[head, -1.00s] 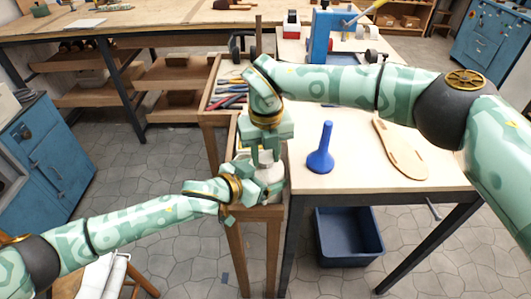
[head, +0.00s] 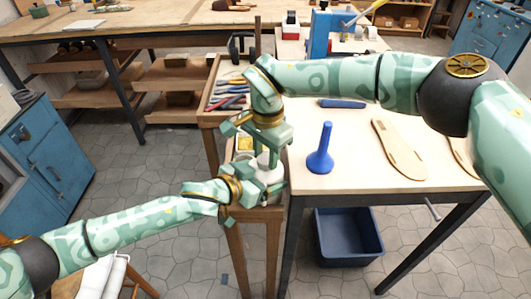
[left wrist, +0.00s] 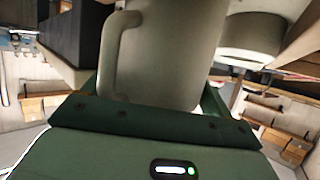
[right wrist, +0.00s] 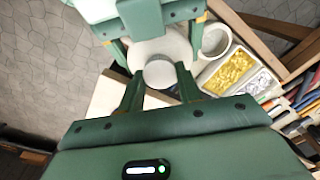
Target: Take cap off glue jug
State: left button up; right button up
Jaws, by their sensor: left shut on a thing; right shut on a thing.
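The pale glue jug (head: 268,180) stands at the narrow wooden side shelf left of the worktable. My left gripper (head: 262,186) is shut on its body from the left; in the left wrist view the jug (left wrist: 172,45) fills the jaws, its handle (left wrist: 110,60) to the left. My right gripper (head: 268,152) points down over the jug's top. In the right wrist view its fingers are shut on the round white cap (right wrist: 160,74), above the jug's shoulder (right wrist: 150,50). I cannot tell whether the cap is clear of the neck.
A pale pot (right wrist: 214,40) and a bin of yellow bits (right wrist: 228,72) sit close beside the jug. Tools (head: 230,98) lie in the tray behind. A blue funnel-shaped tool (head: 320,152) and a sole (head: 398,150) are on the worktable; a blue bin (head: 348,238) is below.

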aim_at(266, 158)
pick_arm(q)
jog(key=shift+a+f, duration=0.2)
jog(key=shift+f, duration=0.25)
pick_arm(e)
jog(key=shift+r, duration=0.15)
pick_arm(q)
jog(key=shift+s, duration=0.1)
pick_arm(e)
jog(key=shift+r, duration=0.95)
jog(key=shift+r, duration=0.1)
jog(key=shift+s+r, duration=0.1)
jog(key=shift+r, duration=1.8)
pick_arm(q)
jog(key=o, duration=1.7)
jog(key=shift+o, duration=0.2)
jog(key=shift+d+r, duration=0.1)
jog(key=shift+r, duration=0.05)
jog(key=shift+r, duration=0.1)
